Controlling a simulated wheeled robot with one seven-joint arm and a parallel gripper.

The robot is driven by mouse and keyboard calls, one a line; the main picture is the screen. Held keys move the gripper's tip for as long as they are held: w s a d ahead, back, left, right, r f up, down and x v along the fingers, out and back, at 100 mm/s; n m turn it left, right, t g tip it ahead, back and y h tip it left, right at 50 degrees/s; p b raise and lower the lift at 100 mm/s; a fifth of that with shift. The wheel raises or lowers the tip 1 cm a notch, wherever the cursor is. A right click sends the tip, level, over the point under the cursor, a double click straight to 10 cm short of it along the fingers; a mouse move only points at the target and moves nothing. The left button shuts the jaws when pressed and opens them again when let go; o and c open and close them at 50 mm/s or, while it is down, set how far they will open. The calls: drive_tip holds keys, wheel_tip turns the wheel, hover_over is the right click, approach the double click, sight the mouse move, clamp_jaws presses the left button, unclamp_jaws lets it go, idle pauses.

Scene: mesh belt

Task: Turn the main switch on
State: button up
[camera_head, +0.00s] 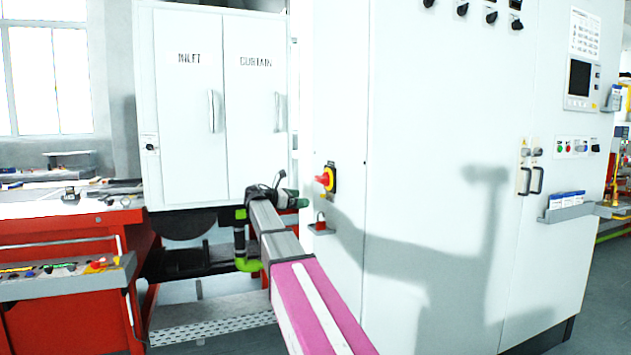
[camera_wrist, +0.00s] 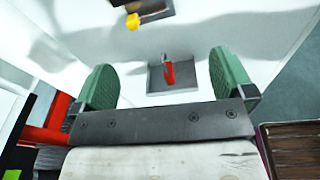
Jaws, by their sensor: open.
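The main switch (camera_head: 329,178) is a red rotary handle on a yellow and black plate, on the narrow side of the large white cabinet. The handle appears to point left in the head view. My gripper (camera_head: 302,203) is just left of and slightly below the switch, apart from it as far as I can see. Its green fingers are spread with nothing between them in the wrist view (camera_wrist: 165,82). A dark plate edge with a yellow piece (camera_wrist: 133,20) shows at the top there; the red handle itself is not clearly visible in that view.
A small grey ledge (camera_head: 321,230) with a red padlock-like item (camera_wrist: 169,72) sits below the switch. A white two-door cabinet (camera_head: 190,110) stands behind on the left. A red workbench (camera_head: 60,330) with a control box is at far left.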

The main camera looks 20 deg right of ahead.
drive_tip(key=h, duration=0.1)
approach(318, 179)
drive_tip(key=w, duration=0.1)
drive_tip(key=shift+n+g, duration=0.4)
drive_tip(key=d, duration=1.1)
drive_tip(key=shift+w+d+f, duration=0.1)
drive_tip(key=shift+w+f, duration=0.1)
drive_tip(key=shift+f, duration=0.05)
drive_tip(key=shift+c, duration=0.3)
drive_tip(key=c, duration=0.6)
